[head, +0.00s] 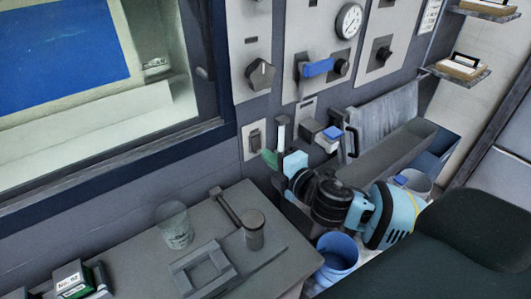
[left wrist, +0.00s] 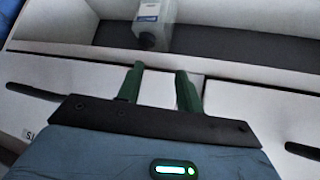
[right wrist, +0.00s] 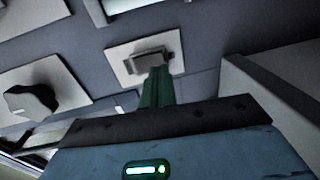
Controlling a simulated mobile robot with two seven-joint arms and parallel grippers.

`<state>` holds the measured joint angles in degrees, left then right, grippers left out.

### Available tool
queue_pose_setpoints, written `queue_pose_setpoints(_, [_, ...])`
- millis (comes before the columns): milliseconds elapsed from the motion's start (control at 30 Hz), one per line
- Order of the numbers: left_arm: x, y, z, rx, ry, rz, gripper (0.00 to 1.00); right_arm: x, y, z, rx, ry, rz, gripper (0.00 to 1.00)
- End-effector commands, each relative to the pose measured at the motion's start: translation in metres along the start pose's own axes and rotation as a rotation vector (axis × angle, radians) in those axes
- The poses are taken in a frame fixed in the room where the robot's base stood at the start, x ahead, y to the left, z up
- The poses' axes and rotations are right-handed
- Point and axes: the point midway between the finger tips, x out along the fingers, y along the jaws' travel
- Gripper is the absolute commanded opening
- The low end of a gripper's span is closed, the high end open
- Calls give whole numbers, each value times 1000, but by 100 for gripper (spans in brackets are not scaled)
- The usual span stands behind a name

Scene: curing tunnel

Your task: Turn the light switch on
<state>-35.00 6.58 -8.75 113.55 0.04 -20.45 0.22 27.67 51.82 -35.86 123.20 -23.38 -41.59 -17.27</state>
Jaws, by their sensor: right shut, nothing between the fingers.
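The light switch (head: 254,136) is a dark rocker on a pale wall plate, below the large rotary knob in the head view. My right gripper (head: 269,158) is just below and to the right of it, its green fingers shut together and empty. In the right wrist view the fingertips (right wrist: 158,70) overlap the lower edge of the switch (right wrist: 143,54); I cannot tell whether they touch it. My left gripper (left wrist: 160,80) shows only in the left wrist view, with its two green fingers apart and nothing between them.
A rotary knob (head: 260,73), a blue-handled lever (head: 317,68) and a gauge (head: 349,20) are on the wall panels. A bench (head: 225,210) below holds a clear cup (head: 174,226). A bottle (left wrist: 153,22) stands beyond my left fingers.

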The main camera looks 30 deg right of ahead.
Motion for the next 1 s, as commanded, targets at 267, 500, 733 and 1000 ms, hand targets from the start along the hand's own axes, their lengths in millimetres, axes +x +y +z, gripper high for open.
queue_pose_setpoints(267, [-1, -1, -2, 3, 4, -1, 36, 23, 1, 0, 2, 0, 1, 0])
queue_pose_setpoints(500, [-1, -1, -2, 3, 3, -1, 36, 25, 0, 0, 1, 1, 0, 0])
queue_pose_setpoints(733, [0, -1, 4, 2, -8, 0, 36, 26, -3, -1, 3, 1, 7, 0])
queue_pose_setpoints(1000, [1, 0, 15, -1, -28, 2, 36, 30, -1, -1, 2, 3, 42, 0])
